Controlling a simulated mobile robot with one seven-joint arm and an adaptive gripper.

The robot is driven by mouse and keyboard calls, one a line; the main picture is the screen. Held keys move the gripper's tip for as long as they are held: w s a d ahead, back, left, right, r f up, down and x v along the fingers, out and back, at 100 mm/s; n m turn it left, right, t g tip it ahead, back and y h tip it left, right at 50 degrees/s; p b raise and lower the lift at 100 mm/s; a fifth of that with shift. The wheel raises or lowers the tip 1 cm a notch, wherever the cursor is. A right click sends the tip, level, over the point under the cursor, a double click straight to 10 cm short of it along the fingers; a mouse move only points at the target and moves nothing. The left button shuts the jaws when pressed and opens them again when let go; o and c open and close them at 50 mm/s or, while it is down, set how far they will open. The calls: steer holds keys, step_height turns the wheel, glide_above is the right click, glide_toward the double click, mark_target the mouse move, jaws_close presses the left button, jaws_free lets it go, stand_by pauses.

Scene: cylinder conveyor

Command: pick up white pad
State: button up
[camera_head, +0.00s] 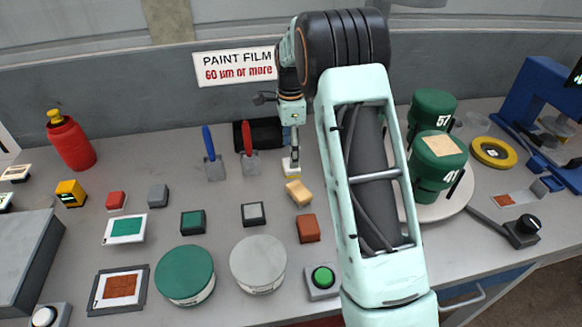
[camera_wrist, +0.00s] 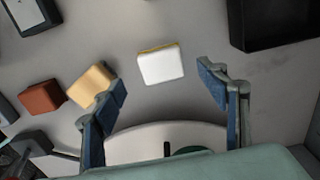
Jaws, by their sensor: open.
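The white pad (camera_wrist: 161,66) is a small block with a yellowish far edge, lying flat on the grey table. It also shows in the head view (camera_head: 290,167), just below my gripper (camera_head: 293,145). In the wrist view my gripper (camera_wrist: 161,78) is open, its two blue-lined fingers apart on either side of the pad's near side. The pad lies roughly centred, just beyond the line between the fingertips. Nothing is between the fingers' inner faces, and no touch with the pad shows.
A yellow pad (camera_wrist: 92,84) lies close to the left fingertip, with a red-brown pad (camera_wrist: 41,97) further left. A black bin (camera_wrist: 268,22) stands at upper right. Green cans (camera_head: 437,160) stand on a round pale turntable (camera_head: 440,208) right of my arm. Bare table surrounds the white pad.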

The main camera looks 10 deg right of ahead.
steer(key=shift+w+f, duration=0.1)
steer(key=shift+f, duration=2.7)
steer(key=shift+d, duration=0.1)
steer(key=shift+c, duration=0.5)
steer(key=c, duration=1.1)
steer(key=shift+r, duration=0.15)
